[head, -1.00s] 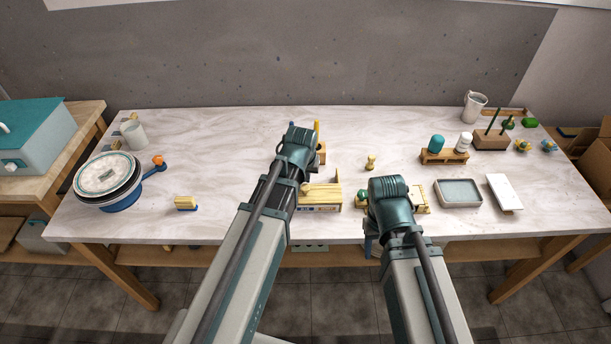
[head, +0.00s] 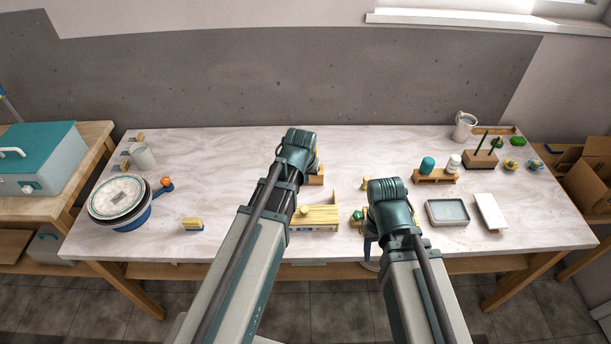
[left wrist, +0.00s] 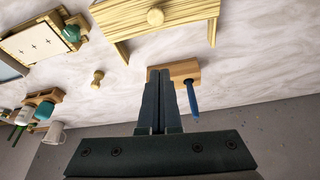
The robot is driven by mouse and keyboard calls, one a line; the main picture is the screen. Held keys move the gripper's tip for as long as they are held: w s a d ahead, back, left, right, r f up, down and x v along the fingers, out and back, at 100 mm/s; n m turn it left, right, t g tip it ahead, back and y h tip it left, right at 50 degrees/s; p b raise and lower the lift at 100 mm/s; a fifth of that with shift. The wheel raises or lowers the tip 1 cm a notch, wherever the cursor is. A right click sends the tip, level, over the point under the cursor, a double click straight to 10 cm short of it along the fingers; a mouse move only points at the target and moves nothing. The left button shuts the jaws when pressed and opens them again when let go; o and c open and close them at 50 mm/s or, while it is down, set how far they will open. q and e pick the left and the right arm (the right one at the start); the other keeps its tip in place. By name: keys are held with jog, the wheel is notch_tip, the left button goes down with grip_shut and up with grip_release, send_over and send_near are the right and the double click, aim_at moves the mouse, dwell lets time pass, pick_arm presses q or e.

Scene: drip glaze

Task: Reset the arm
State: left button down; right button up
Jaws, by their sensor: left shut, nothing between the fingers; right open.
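My left gripper (left wrist: 160,78) is shut and empty in the left wrist view. Its fingertips appear in front of a small wooden block (left wrist: 186,72) with a blue-handled tool (left wrist: 193,97); I cannot tell whether they touch. In the head view my left wrist hides the fingers, and the arm reaches over the middle of the table beside a slatted wooden stand (head: 322,213). My right gripper (head: 370,248) is open over the front part of the table, mostly hidden under its own wrist.
The marble table (head: 230,165) holds a banding wheel with plates (head: 117,199) at left. At right are a shallow tray (head: 447,212), a white tile (head: 490,211), a bottle rack (head: 435,176) and a pitcher (head: 465,126). The table between the left arm and the banding wheel is mostly clear.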

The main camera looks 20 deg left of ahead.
pick_arm(q)
jog(key=shift+r, duration=0.2)
jog(key=s+d+m+g, duration=0.2)
jog(key=s+d, duration=0.3)
jog(key=s, duration=0.4)
jog(key=s+d+f+m+g+y, duration=0.1)
jog(key=s+d+m+g, duration=0.1)
jog(key=s+d, duration=0.4)
jog(key=s+m, duration=0.1)
jog(key=s, duration=0.2)
jog(key=shift+d, duration=0.3)
jog(key=shift+f, duration=0.1)
